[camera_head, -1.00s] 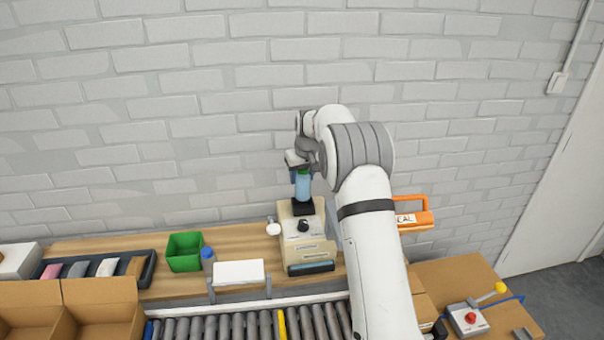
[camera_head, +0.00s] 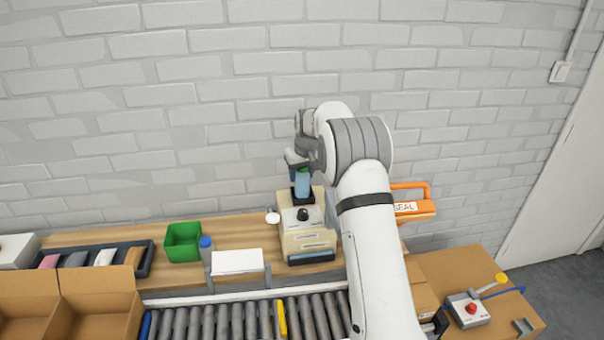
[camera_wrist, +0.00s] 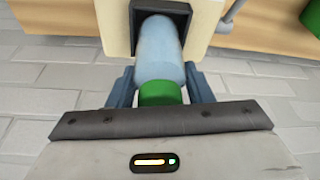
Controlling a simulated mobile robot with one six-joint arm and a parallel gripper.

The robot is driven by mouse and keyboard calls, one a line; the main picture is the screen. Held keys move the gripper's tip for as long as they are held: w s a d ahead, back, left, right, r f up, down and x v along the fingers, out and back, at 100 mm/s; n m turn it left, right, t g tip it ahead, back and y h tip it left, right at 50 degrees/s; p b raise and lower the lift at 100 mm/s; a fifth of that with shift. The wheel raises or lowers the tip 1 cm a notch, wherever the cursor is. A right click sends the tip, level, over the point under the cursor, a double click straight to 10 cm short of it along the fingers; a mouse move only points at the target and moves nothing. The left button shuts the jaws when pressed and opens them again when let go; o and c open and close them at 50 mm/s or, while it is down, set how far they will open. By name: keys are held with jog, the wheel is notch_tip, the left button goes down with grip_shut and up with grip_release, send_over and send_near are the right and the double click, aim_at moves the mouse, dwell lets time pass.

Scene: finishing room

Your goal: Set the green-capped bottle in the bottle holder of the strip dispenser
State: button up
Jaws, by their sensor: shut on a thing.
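The bottle (camera_head: 302,187) is pale blue, and its green cap (camera_wrist: 160,92) shows in the wrist view. My gripper (camera_head: 298,170) is shut on it near the cap, with a finger on each side in the wrist view (camera_wrist: 160,88). The bottle is upright, cap up, with its lower end at the black bottle holder (camera_head: 302,198) on top of the cream strip dispenser (camera_head: 308,240). In the wrist view the bottle's far end lies within the opening of the dark square holder (camera_wrist: 185,14). How deep it sits, I cannot tell.
A green bin (camera_head: 183,242), a blue-capped container (camera_head: 206,250) and a white block (camera_head: 237,262) stand left of the dispenser. An orange seal tool (camera_head: 412,207) is right of my arm. The roller conveyor (camera_head: 250,318) runs in front. A brick wall stands close behind.

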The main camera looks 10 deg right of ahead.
jog(key=o, duration=1.6)
jog(key=shift+r, duration=0.15)
jog(key=shift+r+p, duration=0.65)
jog(key=shift+r, duration=0.35)
jog(key=shift+r, duration=0.1)
jog(key=shift+r+p, duration=1.7)
jog(key=shift+r, duration=1.15)
